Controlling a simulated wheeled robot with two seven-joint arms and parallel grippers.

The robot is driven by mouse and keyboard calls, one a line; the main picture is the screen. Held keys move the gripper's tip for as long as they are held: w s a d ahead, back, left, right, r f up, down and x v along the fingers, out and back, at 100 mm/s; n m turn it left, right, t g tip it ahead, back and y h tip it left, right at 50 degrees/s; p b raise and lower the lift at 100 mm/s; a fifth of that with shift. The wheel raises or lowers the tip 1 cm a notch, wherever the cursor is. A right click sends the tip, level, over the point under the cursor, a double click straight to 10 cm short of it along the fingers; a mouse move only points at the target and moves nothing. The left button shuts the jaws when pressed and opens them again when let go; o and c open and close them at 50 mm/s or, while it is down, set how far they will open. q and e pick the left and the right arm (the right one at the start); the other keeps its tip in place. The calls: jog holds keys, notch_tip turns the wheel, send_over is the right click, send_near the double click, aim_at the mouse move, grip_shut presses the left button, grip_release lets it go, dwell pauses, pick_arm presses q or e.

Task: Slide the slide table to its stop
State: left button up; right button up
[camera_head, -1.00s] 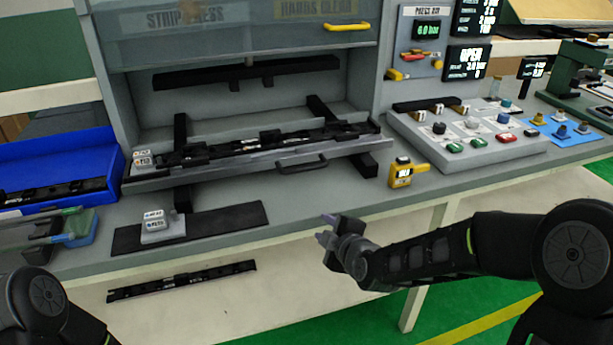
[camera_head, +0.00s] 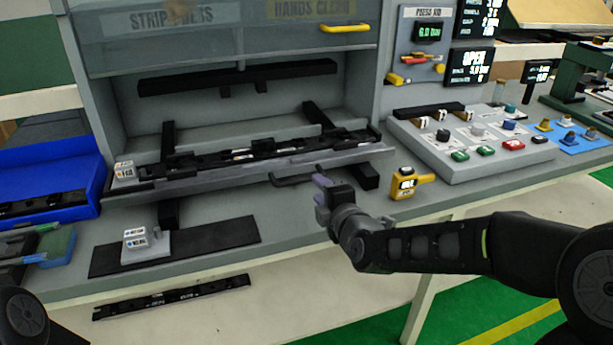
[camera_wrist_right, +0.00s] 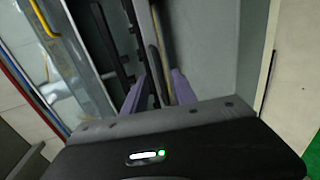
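The slide table (camera_head: 225,177) is a grey plate pulled out in front of the press opening on black rails, with a dark strip (camera_head: 262,146) lying along it. Its dark bar handle (camera_head: 290,180) is on the front edge. My right gripper (camera_head: 320,188) is at the right end of this handle. In the right wrist view, my right gripper's (camera_wrist_right: 158,92) two purple fingers stand apart, with the dark handle (camera_wrist_right: 154,62) seen between and beyond them; I cannot tell whether they touch it. My left gripper is out of view; only part of the left arm shows at the lower left.
A yellow handheld device (camera_head: 408,184) stands on the bench right of my gripper. The button console (camera_head: 480,165) is farther right. A blue bin (camera_head: 50,165) is at the left. A black mat (camera_head: 205,245) lies in front of the slide table. The raised guard has a yellow handle (camera_head: 345,28).

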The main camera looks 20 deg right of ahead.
aim_at(310, 179)
jog(key=shift+s+r, duration=0.15)
jog(key=shift+s, duration=0.1)
jog(key=shift+p+x, duration=0.3)
jog(key=shift+x, duration=3.7)
jog(key=shift+c, duration=0.2)
grip_shut()
